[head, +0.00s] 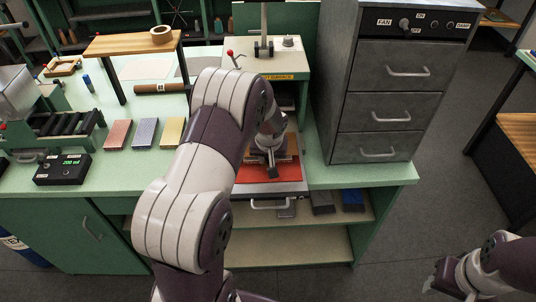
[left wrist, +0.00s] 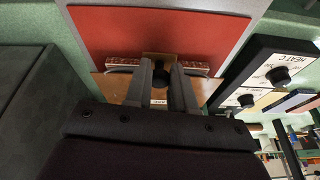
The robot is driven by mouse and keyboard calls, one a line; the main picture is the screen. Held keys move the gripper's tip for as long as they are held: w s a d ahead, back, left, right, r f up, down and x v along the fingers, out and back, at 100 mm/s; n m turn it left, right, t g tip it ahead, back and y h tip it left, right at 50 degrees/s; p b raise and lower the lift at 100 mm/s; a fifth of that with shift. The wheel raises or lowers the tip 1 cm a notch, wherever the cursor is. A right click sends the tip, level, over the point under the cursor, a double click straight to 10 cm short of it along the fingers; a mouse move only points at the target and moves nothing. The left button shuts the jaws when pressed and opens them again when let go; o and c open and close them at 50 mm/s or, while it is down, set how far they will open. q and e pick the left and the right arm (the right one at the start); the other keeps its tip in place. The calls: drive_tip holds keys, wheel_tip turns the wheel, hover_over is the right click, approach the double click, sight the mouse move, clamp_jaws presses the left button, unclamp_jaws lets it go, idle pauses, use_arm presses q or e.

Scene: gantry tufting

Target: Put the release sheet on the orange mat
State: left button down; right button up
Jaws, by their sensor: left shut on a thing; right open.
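The orange mat (head: 280,175), reddish in colour, lies on the pull-out plate of the press in the head view. It fills the top of the left wrist view (left wrist: 150,25). My left gripper (head: 271,171) is over the mat, shut on the release sheet, a tan-brown sheet (head: 292,160). In the left wrist view the sheet (left wrist: 112,88) spreads to both sides of the fingers (left wrist: 161,75), overlapping the mat's edge. Whether it touches the mat is unclear. My arm hides part of the sheet and mat. My right gripper (head: 437,278) is open and empty, at the lower right.
The press (head: 262,55) with a yellow warning label stands behind the mat. A grey drawer cabinet (head: 385,95) stands close on the right. Several coloured blocks (head: 145,133) and a black readout box (head: 62,169) lie on the green bench to the left.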

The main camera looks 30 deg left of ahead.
use_arm(q)
drive_tip(key=shift+w+f, duration=0.2)
drive_tip(key=shift+f, duration=0.15)
drive_tip(key=c, duration=1)
unclamp_jaws()
drive_tip(key=shift+o, duration=0.2)
drive_tip(key=shift+s+r, duration=0.1)
drive_tip(key=shift+r, duration=0.3)
drive_tip(key=b+v, duration=0.1)
drive_tip(key=v, duration=1)
drive_tip(key=s+d+f+m+g+h, duration=0.1)
drive_tip(key=s+d+m, duration=0.1)
drive_tip(key=s+d, duration=0.3)
drive_tip(key=s+d+f+m+h, duration=0.1)
drive_tip(key=s+d, duration=0.4)
drive_tip(key=s, duration=0.6)
drive_tip(key=shift+s+f+m+g, duration=0.4)
drive_tip(key=shift+f+m, duration=0.2)
drive_tip(key=shift+m, duration=0.5)
